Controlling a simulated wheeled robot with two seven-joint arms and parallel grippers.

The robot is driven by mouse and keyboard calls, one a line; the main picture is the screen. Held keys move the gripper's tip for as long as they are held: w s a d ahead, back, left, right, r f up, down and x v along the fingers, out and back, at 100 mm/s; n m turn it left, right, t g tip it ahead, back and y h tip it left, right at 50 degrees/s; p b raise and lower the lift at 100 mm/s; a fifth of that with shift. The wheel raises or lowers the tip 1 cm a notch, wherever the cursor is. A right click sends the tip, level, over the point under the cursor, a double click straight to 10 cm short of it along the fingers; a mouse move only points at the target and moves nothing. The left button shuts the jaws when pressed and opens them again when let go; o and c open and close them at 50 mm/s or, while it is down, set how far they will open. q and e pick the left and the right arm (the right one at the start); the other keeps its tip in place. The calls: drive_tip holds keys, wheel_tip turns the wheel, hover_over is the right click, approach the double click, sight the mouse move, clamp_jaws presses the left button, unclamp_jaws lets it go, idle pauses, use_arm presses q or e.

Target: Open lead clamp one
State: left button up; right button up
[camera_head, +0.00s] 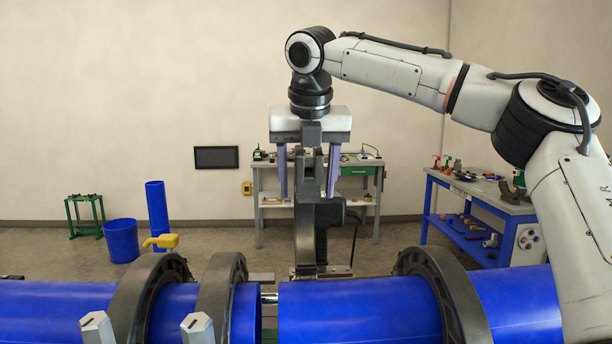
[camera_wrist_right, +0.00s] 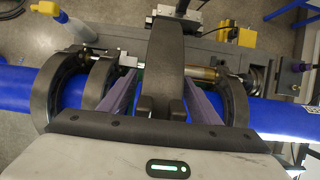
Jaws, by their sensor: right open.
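My right gripper (camera_head: 307,194) hangs pointing down in the head view, its two purple fingers apart, one either side of a dark upright part (camera_head: 308,235) of the cart. In the right wrist view the fingers straddle this upright (camera_wrist_right: 167,50); I cannot tell whether they touch it. Dark ring clamps go around the blue pipes: two left of the pipe gap, an outer one (camera_head: 133,300) and an inner one (camera_head: 216,295), and one on the right (camera_head: 445,290). The clamps look closed around the pipes. Nothing marks which is lead clamp one. My left gripper is out of view.
The left blue pipe (camera_head: 50,302) and right blue pipe (camera_head: 358,308) face each other across a small gap. Hexagonal metal posts (camera_head: 197,327) stand in front. A yellow handle (camera_head: 162,241) rises behind the left clamps. Workbenches (camera_head: 478,205) stand farther back.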

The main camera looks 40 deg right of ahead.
sight(305, 207)
drive_tip(key=c, duration=1)
drive_tip(key=shift+w+d+r, duration=0.25)
drive_tip(key=shift+w+d, duration=0.45)
drive_tip(key=shift+w, duration=0.05)
drive_tip(key=shift+w+d+r, duration=0.2)
drive_tip(key=shift+w+d, duration=0.45)
drive_tip(key=shift+w, duration=0.25)
drive_tip(key=shift+d, duration=0.1)
drive_tip(key=shift+w+d+f, duration=0.15)
drive_tip(key=shift+w+d, duration=1.15)
drive_tip(key=shift+w, duration=0.25)
